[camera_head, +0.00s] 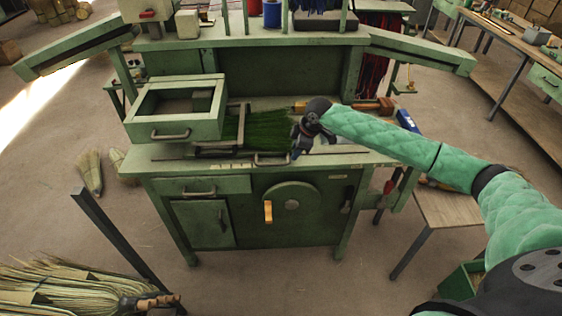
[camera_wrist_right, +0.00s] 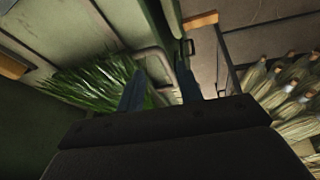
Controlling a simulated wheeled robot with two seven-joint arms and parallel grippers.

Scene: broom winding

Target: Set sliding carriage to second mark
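A green box-shaped frame with a front handle, likely the sliding carriage (camera_head: 205,128), sits on the left of the green workbench top. Green bristles (camera_head: 262,128) lie to its right and also show in the right wrist view (camera_wrist_right: 92,82). A metal loop handle (camera_head: 271,161) is at the bench's front edge, below the bristles. My right gripper (camera_head: 299,150) is just right of this loop. In the right wrist view its two fingers (camera_wrist_right: 160,88) stand apart, with the loop handle (camera_wrist_right: 150,53) close to and partly between them. I cannot tell whether they touch it. My left gripper is not in view. Which marks count is unclear.
A wooden-handled tool (camera_head: 372,105) and a blue item (camera_head: 407,121) lie on the bench's right side. Straw brooms (camera_head: 75,290) lie at lower left. A side table (camera_head: 450,207) stands right.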

